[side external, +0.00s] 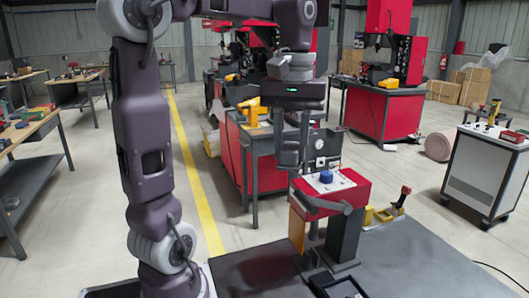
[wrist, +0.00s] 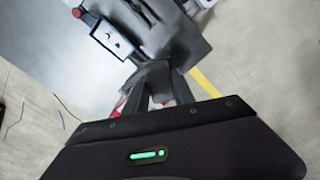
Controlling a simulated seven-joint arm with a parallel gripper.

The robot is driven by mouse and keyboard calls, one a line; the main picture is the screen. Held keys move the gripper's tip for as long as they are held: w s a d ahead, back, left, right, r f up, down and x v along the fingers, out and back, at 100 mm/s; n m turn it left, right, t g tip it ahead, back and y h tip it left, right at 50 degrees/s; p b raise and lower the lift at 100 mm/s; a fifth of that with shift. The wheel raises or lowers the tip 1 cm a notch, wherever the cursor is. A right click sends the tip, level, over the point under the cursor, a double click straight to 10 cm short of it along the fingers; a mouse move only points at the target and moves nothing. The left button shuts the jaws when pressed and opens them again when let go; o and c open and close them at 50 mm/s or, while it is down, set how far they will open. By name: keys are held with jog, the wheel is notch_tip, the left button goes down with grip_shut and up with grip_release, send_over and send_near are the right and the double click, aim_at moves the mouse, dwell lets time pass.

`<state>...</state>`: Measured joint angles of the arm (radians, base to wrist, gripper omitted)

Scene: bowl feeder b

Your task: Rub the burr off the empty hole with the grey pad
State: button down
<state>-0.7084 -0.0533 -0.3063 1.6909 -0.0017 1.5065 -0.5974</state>
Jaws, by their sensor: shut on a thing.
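My gripper (side external: 291,160) points down, just left of and above the red block (side external: 347,193). Its two dark fingers, also in the wrist view (wrist: 160,90), are shut on a dark grey piece (wrist: 155,72), which looks like the grey pad. The fingers partly hide it. The block's pale top plate (side external: 341,184) carries a blue round part (side external: 326,177). The held piece appears apart from the plate. I cannot make out the empty hole or its burr in either view.
A dark open tray (side external: 340,286) lies in front on the dark tabletop (side external: 420,262). The tabletop's right part is clear.

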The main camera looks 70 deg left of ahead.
jog(key=w+d+f+m, duration=0.1)
jog(key=w+d+m, duration=1)
jog(key=d, duration=0.1)
notch_tip(320, 180, down, 23)
jog(key=shift+s, duration=0.15)
jog(key=shift+f, duration=2)
jog(key=shift+d, duration=0.1)
